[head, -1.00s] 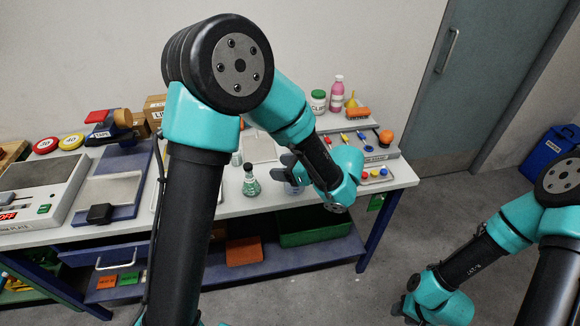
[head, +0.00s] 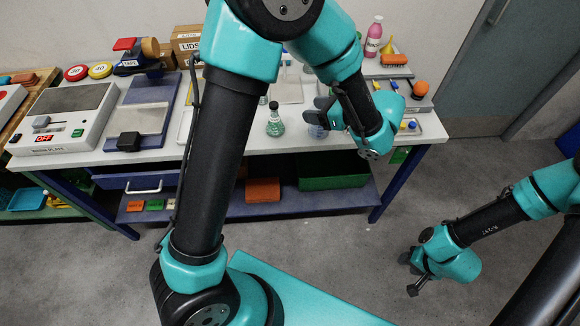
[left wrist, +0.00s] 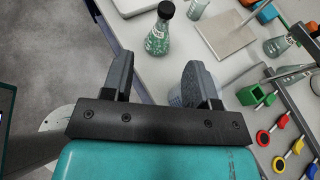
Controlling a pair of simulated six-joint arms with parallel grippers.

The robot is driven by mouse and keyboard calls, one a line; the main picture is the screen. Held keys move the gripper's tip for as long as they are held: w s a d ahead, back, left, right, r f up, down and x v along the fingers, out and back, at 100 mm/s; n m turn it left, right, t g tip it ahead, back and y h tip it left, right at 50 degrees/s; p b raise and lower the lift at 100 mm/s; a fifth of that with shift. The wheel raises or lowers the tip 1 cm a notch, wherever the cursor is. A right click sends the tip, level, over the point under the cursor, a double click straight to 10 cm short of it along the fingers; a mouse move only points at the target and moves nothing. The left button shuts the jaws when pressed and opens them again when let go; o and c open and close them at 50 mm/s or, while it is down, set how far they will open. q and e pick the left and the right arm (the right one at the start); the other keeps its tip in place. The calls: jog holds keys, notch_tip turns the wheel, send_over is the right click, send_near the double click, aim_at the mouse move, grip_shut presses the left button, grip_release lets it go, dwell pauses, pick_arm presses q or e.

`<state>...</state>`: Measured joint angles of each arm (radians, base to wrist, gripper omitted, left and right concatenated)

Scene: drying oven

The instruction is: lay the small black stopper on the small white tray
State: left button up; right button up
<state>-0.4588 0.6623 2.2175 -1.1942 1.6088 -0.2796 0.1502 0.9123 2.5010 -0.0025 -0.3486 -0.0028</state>
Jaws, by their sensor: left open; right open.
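A small black stopper (head: 273,105) sits in the neck of a flask with green contents (head: 275,124) on the white bench; the stopper also shows at the top of the left wrist view (left wrist: 166,10). My left gripper (head: 322,116) is open and empty just right of the flask, and its spread fingers also show in the left wrist view (left wrist: 157,75). My right gripper (head: 414,276) is open and empty, low over the floor at the right. A white tray edge (head: 185,126) shows left of the flask, mostly hidden behind my left arm; I cannot tell its size.
A clear vessel (left wrist: 184,94) stands behind a left finger. A pale square plate (left wrist: 226,36) lies beyond the flask. Coloured-handled tools lie at the right (left wrist: 282,140). A warm plate (head: 65,118) and a blue-based device (head: 150,105) fill the bench's left side.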

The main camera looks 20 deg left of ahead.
pick_arm(q)
jog(key=s+a+f+n+h, duration=0.1)
jog(key=s+f+n+h, duration=0.4)
jog(key=f, duration=0.6)
jog(key=s+a+f+n+h, duration=0.2)
jog(key=s+f+n+h, duration=0.3)
jog(key=f+n, duration=0.4)
jog(key=s+a+f+n+h, duration=0.1)
jog(key=s+f+n+h, duration=0.4)
jog(key=f, duration=0.7)
jog(key=shift+s+a+f+n+h, duration=0.15)
jog(key=shift+s+f+n+h, duration=0.25)
jog(key=shift+n+h, duration=0.6)
jog(key=shift+o, duration=0.4)
